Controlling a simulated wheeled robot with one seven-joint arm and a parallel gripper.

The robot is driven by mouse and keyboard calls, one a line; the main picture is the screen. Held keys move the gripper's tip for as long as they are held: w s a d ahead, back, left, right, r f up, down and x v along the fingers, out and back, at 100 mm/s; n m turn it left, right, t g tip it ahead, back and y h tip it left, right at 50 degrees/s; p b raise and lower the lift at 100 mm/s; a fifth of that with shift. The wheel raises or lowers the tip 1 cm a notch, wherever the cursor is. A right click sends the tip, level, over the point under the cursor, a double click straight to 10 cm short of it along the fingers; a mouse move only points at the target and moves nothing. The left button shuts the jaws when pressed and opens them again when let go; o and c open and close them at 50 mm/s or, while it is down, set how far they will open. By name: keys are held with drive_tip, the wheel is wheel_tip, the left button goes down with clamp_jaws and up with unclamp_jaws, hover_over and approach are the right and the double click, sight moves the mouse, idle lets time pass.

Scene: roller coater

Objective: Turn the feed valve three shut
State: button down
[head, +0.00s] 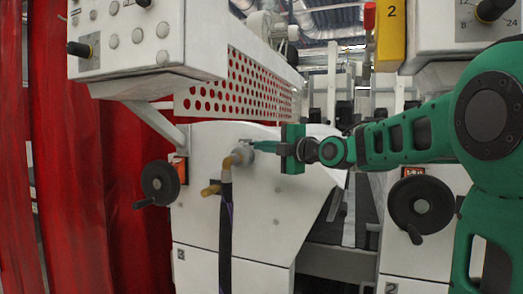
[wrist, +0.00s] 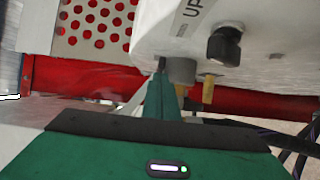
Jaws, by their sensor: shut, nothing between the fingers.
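A brass valve fitting (head: 240,157) sticks out from the white machine front in the head view, with a dark hose hanging below it. A small grey-blue part shows at its top, and I cannot make out whether it is the handle. No number three is readable on the valve. My gripper (head: 259,146) is shut and empty, its tips close to the right of the fitting; contact cannot be told. In the wrist view my gripper (wrist: 160,72) points up beside a grey cylinder (wrist: 181,71), with a brass stub (wrist: 208,89) right of it.
A second brass stub (head: 210,190) sits lower left of the valve. Black handwheels stand at left (head: 160,183) and right (head: 421,206). A perforated white guard (head: 245,90) and control box (head: 125,40) are above. Red curtains (head: 95,160) hang at left. A black knob (wrist: 224,46) is near an "UP" label.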

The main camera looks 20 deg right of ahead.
drive_tip(key=shift+w+d+r+h, duration=0.1)
drive_tip(key=shift+d+h, duration=0.2)
drive_tip(key=shift+d, duration=0.25)
drive_tip(key=a+v, duration=0.1)
drive_tip(key=v, duration=1)
drive_tip(key=shift+s+a, duration=0.25)
drive_tip(key=shift+s, duration=0.2)
